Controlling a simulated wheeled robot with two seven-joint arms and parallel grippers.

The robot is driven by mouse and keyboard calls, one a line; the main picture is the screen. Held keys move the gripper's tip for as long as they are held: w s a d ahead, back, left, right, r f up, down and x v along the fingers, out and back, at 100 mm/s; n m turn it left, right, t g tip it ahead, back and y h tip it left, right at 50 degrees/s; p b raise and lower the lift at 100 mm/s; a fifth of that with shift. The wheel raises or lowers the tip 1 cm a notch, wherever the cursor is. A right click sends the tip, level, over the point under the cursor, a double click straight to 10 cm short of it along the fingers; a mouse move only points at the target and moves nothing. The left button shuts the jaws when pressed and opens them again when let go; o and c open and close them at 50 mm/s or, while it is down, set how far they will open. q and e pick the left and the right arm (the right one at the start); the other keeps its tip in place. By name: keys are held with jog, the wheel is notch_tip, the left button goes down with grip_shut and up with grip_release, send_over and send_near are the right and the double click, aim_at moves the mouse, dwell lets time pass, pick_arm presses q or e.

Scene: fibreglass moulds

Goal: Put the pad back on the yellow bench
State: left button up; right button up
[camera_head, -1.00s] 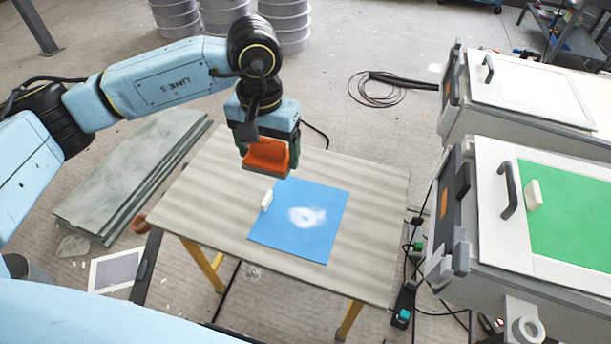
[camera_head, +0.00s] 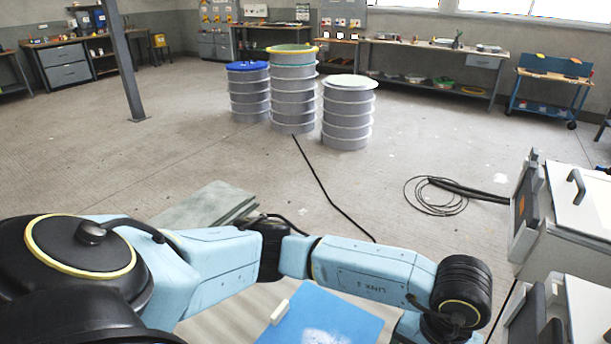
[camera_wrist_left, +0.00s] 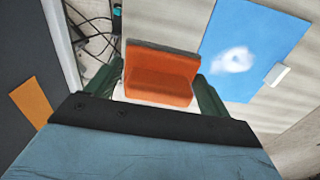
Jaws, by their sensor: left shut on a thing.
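In the left wrist view my left gripper (camera_wrist_left: 158,88) is shut on an orange pad (camera_wrist_left: 160,77), held between its green fingers. A pale strip shows under the pad. The gripper and pad are outside the head view, below its bottom edge. The bench is the table with a striped grey-beige top (camera_head: 215,325); its top also shows in the left wrist view (camera_wrist_left: 165,22). A blue sheet (camera_head: 330,318) with a white patch lies on it, with a small off-white block (camera_head: 280,311) at its edge. The bench's yellow legs are hidden now. My right gripper is out of view.
White-lidded grey moulds (camera_head: 575,235) stand at the right, close to my left arm. Stacked grey slabs (camera_head: 205,205) lie at the left. Ribbed drums (camera_head: 292,95) and a coiled cable (camera_head: 445,205) are on the mostly open floor behind.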

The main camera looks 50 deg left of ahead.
pick_arm(q)
jog(key=shift+s+d+f, duration=0.2)
jog(key=shift+d+f, duration=0.1)
jog(key=shift+f, duration=0.2)
jog(key=shift+s+d+f, duration=0.2)
jog(key=shift+d+f, duration=0.05)
jog(key=shift+f, duration=0.2)
jog(key=shift+s+d+f+n+b, duration=0.15)
jog(key=shift+d+f+n+b, duration=0.05)
jog(key=shift+n+b, duration=0.1)
jog(key=shift+f, duration=0.4)
notch_tip(320, 180, down, 6)
jog(key=shift+r+b, duration=0.1)
jog(key=shift+b, duration=0.35)
notch_tip(320, 180, down, 3)
jog(key=shift+f+b, duration=0.1)
jog(key=shift+b, duration=0.2)
jog(key=shift+f, duration=0.1)
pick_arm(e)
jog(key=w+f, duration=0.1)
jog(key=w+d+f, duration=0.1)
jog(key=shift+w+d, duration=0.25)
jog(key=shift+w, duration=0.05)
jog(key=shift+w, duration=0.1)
